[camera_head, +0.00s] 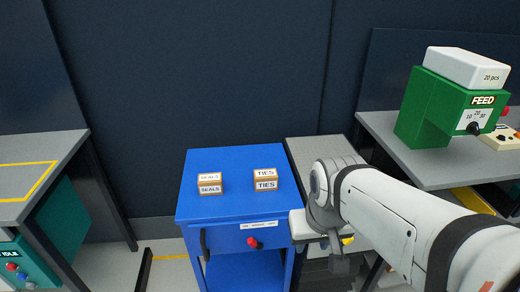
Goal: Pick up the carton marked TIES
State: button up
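The carton marked TIES (265,180) is a small brown box with white labels on its top and front. It sits upright on the right part of the blue cabinet's top (229,211). My white arm reaches in from the lower right, and its end is right of and nearer than the cabinet. My gripper (340,265) seems to be the dark grey part hanging under the wrist, apart from the carton. Its fingers cannot be made out, so its opening is unclear. Nothing is seen held in it.
A similar carton marked SEALS (209,184) stands left of the TIES carton, with a clear gap between. A grey surface (312,150) adjoins the cabinet's right side. A green FEED machine (425,110) stands on the right bench (440,170). Another bench (40,150) is at left.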

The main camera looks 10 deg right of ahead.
aim_at(265, 180)
jog(key=u, duration=0.1)
jog(key=i, duration=0.9)
jog(key=z, duration=0.1)
